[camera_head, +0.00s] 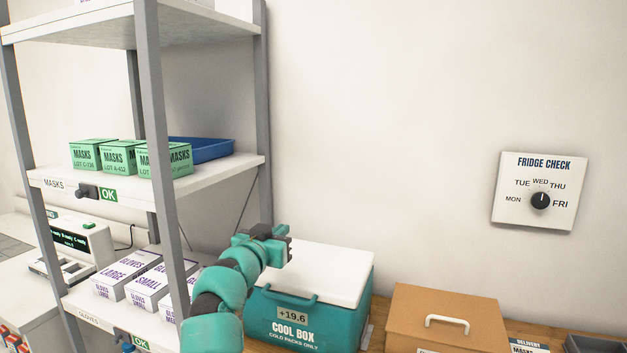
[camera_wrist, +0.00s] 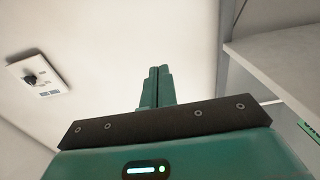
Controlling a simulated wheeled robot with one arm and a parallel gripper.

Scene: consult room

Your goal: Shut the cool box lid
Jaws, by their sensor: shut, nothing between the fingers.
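The teal cool box (camera_head: 310,325) stands on the wooden counter, with a white lid (camera_head: 325,272) and a display reading +19.6 on its front. The lid looks flat on top of the box; I cannot tell if a small gap remains. My gripper (camera_head: 286,234) is above the left part of the lid in the head view and hides some of it and the box's left side. I cannot tell whether it touches the lid. In the wrist view my gripper's fingers (camera_wrist: 158,70) are together and empty, with pale wall behind them.
A shelf unit (camera_head: 155,130) with masks boxes, a blue tray (camera_head: 200,149) and gloves boxes (camera_head: 150,277) stands close on the left. A brown box (camera_head: 440,315) with a white handle is right of the cool box. A fridge check dial panel (camera_head: 539,190) is on the wall.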

